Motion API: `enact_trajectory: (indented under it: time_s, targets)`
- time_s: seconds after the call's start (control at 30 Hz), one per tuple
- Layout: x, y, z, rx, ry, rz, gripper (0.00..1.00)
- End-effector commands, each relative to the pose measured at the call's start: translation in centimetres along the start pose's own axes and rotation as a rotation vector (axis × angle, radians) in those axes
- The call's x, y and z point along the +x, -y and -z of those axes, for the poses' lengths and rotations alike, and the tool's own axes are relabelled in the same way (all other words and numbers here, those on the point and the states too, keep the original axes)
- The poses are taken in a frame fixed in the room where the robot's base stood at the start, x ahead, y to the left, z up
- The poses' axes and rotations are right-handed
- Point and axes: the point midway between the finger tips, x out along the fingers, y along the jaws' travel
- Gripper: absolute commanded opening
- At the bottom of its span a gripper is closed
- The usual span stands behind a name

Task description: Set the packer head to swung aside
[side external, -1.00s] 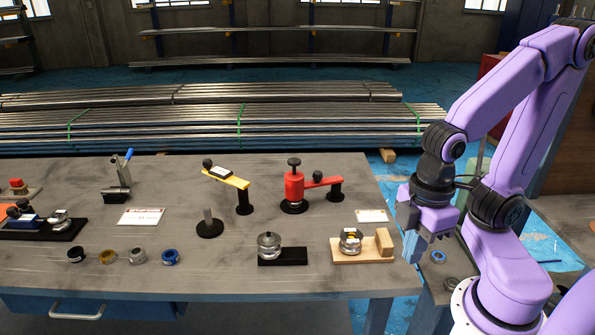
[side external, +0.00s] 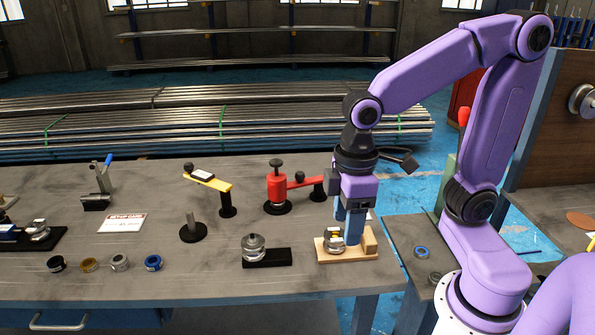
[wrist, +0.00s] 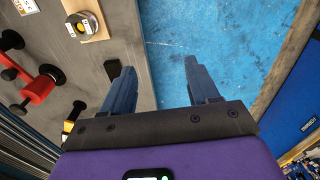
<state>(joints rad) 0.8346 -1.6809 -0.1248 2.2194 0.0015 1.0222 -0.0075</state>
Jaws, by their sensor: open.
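A red head (side external: 277,186) with a black knob on top sits on a round black base. A red arm (side external: 302,181) runs right from it to a black post (side external: 318,189). I take this as the packer head, though no label confirms it. It also shows at the left of the wrist view as a red head (wrist: 39,88) with black knobs. My gripper (side external: 354,238) points down at the table's right end, to the right of and nearer than the red head. In the wrist view my gripper (wrist: 157,68) is open and empty, its blue fingers well apart.
A wooden block base (side external: 347,253) with a metal round part is close by my gripper. A metal part on a black base (side external: 266,256) stands left of it. A yellow arm (side external: 211,181) on a black post is left of the red head. Several rings lie at front left.

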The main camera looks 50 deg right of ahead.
Motion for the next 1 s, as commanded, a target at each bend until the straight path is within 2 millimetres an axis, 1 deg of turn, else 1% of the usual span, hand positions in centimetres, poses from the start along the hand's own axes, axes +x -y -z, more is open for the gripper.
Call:
enact_trajectory:
  time_s: [0.03, 0.1, 0.17, 0.2, 0.27, 0.3, 0.37, 0.4, 0.47, 0.5, 0.57, 0.6, 0.67, 0.7, 0.77, 0.8, 0.9, 1.0]
  targets:
    - [-0.5, -1.5, 1.6, 0.056, 0.002, -0.002, 0.6]
    - [-1.1, -3.6, 3.5, 0.127, 0.003, -0.003, 0.6]
    - [-1.6, -5.7, 4.9, 0.189, 0.006, -0.005, 0.6]
    - [-1.9, -7.1, 5.8, 0.23, 0.007, -0.005, 0.6]
    - [-2.4, -9.4, 6.9, 0.291, 0.008, -0.006, 0.6]
    - [-2.6, -11.0, 7.5, 0.333, 0.009, -0.007, 0.6]
    - [-3.0, -13.5, 8.3, 0.393, 0.01, -0.008, 0.6]
    - [-3.1, -15.2, 8.7, 0.435, 0.013, -0.009, 0.6]
    - [-3.4, -17.8, 9.1, 0.495, 0.014, -0.009, 0.6]
    - [-3.6, -19.6, 9.2, 0.536, 0.014, -0.01, 0.6]
    - [-3.8, -22.3, 9.2, 0.598, 0.016, -0.011, 0.6]
    - [-3.9, -24.1, 9.0, 0.638, 0.016, -0.011, 0.6]
    - [-4.0, -26.9, 8.6, 0.7, 0.018, -0.012, 0.6]
    - [-4.0, -28.6, 8.1, 0.74, 0.019, -0.012, 0.6]
    - [-4.1, -31.3, 7.2, 0.801, 0.02, -0.012, 0.6]
    - [-4.1, -32.9, 6.6, 0.839, 0.021, -0.012, 0.6]
    - [-4.1, -36.3, 4.8, 0.922, 0.022, -0.012, 0.6]
    - [-4.1, -38.7, 3.2, 0.983, 0.023, -0.013, 0.6]
